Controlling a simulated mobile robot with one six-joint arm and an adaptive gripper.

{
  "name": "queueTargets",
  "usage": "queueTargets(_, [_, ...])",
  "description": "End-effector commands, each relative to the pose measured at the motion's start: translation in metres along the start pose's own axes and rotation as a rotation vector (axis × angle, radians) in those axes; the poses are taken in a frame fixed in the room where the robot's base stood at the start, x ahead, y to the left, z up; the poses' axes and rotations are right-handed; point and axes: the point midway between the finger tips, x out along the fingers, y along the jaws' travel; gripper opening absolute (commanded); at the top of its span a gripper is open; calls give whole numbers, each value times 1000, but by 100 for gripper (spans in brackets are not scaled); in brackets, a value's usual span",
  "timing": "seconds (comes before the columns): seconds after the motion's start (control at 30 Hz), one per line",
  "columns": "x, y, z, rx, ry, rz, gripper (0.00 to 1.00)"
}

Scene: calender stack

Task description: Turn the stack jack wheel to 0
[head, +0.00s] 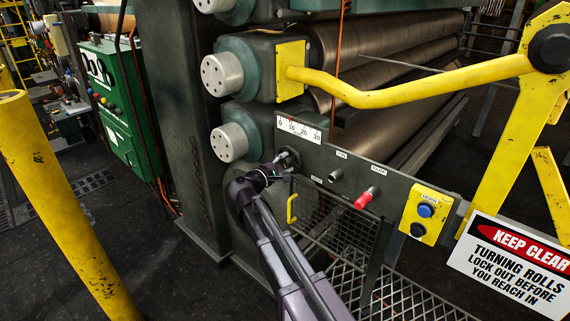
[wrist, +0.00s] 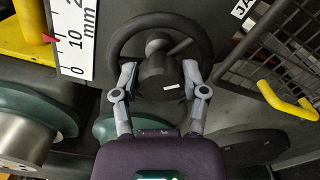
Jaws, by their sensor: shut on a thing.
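The stack jack wheel (wrist: 115,40) is a dark handwheel with a round hub (wrist: 160,75). In the head view the wheel (head: 291,158) is small and partly hidden by my gripper. My gripper (wrist: 160,82) has one finger on each side of the hub and is shut on it; it also shows in the head view (head: 274,170). The white mm scale (head: 300,129) lies just above the wheel, with a red pointer near the 10 mark. The scale (wrist: 70,45) and its red pointer (wrist: 50,38) also show in the wrist view.
A red-handled knob (head: 366,198) and a yellow button box (head: 425,214) sit right of the wheel. A mesh guard (head: 345,240) with a yellow handle (head: 292,208) is below. A yellow bar (head: 400,95) crosses above. A yellow post (head: 60,200) stands at the left.

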Motion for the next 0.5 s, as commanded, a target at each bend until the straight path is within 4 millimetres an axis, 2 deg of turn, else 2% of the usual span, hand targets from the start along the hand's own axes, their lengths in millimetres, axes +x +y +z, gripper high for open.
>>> queueTargets(0.03, [5, 3, -1, 42, -4, 8, 9])
queueTargets(0.5, [5, 1, -2, 488, -1, 9, 10])
